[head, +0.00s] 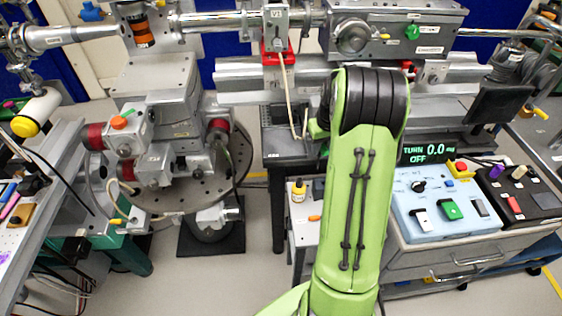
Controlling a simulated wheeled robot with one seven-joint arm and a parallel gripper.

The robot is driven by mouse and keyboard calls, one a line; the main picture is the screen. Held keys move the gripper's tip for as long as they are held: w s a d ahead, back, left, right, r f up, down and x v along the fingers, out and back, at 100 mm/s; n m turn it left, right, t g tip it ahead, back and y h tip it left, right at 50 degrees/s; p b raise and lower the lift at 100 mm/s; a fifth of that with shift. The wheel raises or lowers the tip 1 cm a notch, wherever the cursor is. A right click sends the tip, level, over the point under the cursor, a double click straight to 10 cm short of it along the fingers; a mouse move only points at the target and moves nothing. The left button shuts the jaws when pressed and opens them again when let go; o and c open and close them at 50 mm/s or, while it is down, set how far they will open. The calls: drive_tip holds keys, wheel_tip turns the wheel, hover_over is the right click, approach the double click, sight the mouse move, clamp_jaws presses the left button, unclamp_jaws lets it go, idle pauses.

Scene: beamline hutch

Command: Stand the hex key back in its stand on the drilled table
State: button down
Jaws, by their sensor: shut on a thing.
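My gripper is not in view; only my green and black arm shows, rising through the middle of the head view and bending away from me. The hex key is not visible to me, and I cannot make out its stand. A pale table (38,206) at the left edge, cut off by the picture, may be the drilled table. Small coloured things (12,205) lie on it, too small and cut off to name. A round grey plate with holes (215,188) sits under the instrument at left.
A blue control box (445,222) and a black box (520,192) stand on a drawer cart (465,258) at right. A display (428,151) reads "TURN 0.0 OFF". A yellow bottle (298,191) stands left of my arm. Beamline pipes and housings cross the back. Floor (215,285) is clear at front.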

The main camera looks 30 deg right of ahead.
wheel_tip(320, 180, down, 6)
drive_tip(key=s+d+b, duration=0.1)
drive_tip(key=d+b, duration=0.1)
drive_tip(key=b, duration=0.3)
drive_tip(key=shift+s+b, duration=0.3)
drive_tip(key=shift+d, duration=0.1)
idle(0.7)
drive_tip(key=shift+f+b, duration=2.15)
drive_tip(key=shift+f, duration=1.05)
drive_tip(key=c, duration=0.9)
unclamp_jaws()
drive_tip(key=s+r+p, duration=0.1)
drive_tip(key=r, duration=0.4)
drive_tip(key=s+r+p, duration=0.1)
drive_tip(key=r+p, duration=0.1)
drive_tip(key=r, duration=0.3)
drive_tip(key=s+a+r+p, duration=0.1)
drive_tip(key=r+p, duration=0.1)
drive_tip(key=r, duration=0.3)
drive_tip(key=shift+r, duration=0.3)
